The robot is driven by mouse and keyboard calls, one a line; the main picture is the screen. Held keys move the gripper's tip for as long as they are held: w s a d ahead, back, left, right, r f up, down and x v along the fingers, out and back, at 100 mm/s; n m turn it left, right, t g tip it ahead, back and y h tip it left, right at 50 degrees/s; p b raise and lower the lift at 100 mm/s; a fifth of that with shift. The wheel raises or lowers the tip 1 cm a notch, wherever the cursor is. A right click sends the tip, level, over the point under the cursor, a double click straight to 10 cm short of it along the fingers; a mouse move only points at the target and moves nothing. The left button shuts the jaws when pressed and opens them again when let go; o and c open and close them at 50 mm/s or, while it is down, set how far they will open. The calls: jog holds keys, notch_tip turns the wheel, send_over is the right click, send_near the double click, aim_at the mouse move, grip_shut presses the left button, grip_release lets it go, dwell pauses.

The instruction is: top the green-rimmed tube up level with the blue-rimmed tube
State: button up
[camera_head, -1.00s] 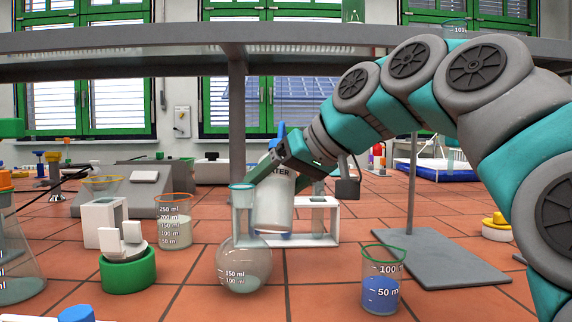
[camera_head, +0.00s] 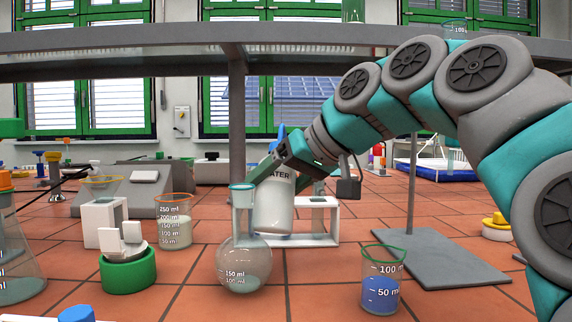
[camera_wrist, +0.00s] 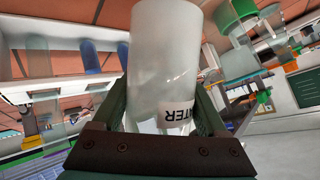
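My gripper (camera_head: 283,168) is shut on a whitish water bottle (camera_head: 273,212), which has a blue top (camera_head: 281,131) and a "WATER" label. The bottle is close to upright in the head view and looks pale and cloudy in the wrist view (camera_wrist: 165,65). A white tube rack (camera_head: 333,215) stands behind the bottle, which hides part of it. One tube (camera_head: 317,214) shows in the rack; its rim colour is unclear. In the wrist view, two tube shapes with blue contents (camera_wrist: 90,56) (camera_wrist: 122,52) show left of the bottle. I cannot tell their rims or compare levels.
A round flask (camera_head: 244,267) stands in front of the bottle, with its neck close to it in the picture. A beaker of blue liquid (camera_head: 380,294) is at front right, a green-based holder (camera_head: 128,272) at left. A grey stand (camera_head: 440,262) is right of the rack.

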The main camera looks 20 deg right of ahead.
jog(key=shift+d, duration=0.1)
jog(key=c, duration=1.1)
jog(key=o, duration=1.1)
jog(key=shift+w+d, duration=0.1)
jog(key=shift+d, duration=0.05)
jog(key=c, duration=0.8)
jog(key=o, duration=0.8)
jog(key=shift+c, duration=1.2)
notch_tip(320, 180, up, 8)
jog(key=p, duration=0.5)
jog(key=shift+f, duration=0.25)
jog(key=shift+r, duration=2)
jog(key=shift+s+d+r, duration=0.1)
jog(key=shift+s+r, duration=0.3)
jog(key=shift+s, duration=0.2)
jog(key=shift+w+f, duration=0.1)
jog(key=shift+f, duration=0.05)
